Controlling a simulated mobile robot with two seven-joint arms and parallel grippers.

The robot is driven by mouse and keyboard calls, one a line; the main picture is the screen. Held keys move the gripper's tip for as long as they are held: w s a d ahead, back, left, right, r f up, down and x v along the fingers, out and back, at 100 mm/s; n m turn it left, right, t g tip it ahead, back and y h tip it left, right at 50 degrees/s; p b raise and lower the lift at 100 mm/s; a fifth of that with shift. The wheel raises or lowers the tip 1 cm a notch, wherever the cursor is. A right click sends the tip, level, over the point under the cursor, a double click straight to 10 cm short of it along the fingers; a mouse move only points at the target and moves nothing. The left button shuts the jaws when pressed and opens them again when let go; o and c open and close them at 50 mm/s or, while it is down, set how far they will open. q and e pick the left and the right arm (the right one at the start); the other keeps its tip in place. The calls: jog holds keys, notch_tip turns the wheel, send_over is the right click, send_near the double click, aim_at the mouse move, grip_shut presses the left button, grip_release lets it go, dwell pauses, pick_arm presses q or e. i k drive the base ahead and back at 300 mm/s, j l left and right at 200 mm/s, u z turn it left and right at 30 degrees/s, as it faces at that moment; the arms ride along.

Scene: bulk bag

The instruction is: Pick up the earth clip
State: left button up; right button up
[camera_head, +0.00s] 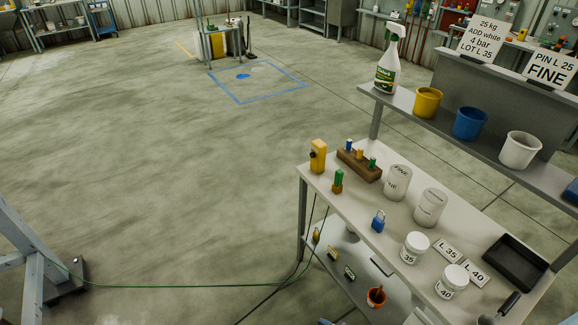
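What looks like the earth clip (338,181), a small upright piece with a green top and an orange-brown lower part, stands near the left edge of the grey workbench (385,235). A thin green cable (170,286) runs across the floor from the grey steel frame at left and rises toward that bench edge near the clip. Where the cable ends is too small to tell. Neither of my grippers is in view.
A yellow device (318,156) and a wooden block (359,166) with coloured pieces stand just behind the clip. Two white canisters (397,182), a blue padlock (378,221) and labelled jars (414,247) are to its right. A grey frame (32,250) stands at left; the middle floor is clear.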

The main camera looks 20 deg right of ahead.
aim_at(337, 187)
jog(key=i+j, duration=0.1)
jog(key=i, duration=1.5)
jog(key=i+z, duration=0.3)
jog(key=z, duration=0.2)
jog(key=i+j+z, duration=0.1)
jog(key=i+z, duration=0.2)
jog(key=z, duration=0.2)
jog(key=i+j+z, duration=0.2)
jog(key=z, duration=0.25)
jog(key=i, duration=0.05)
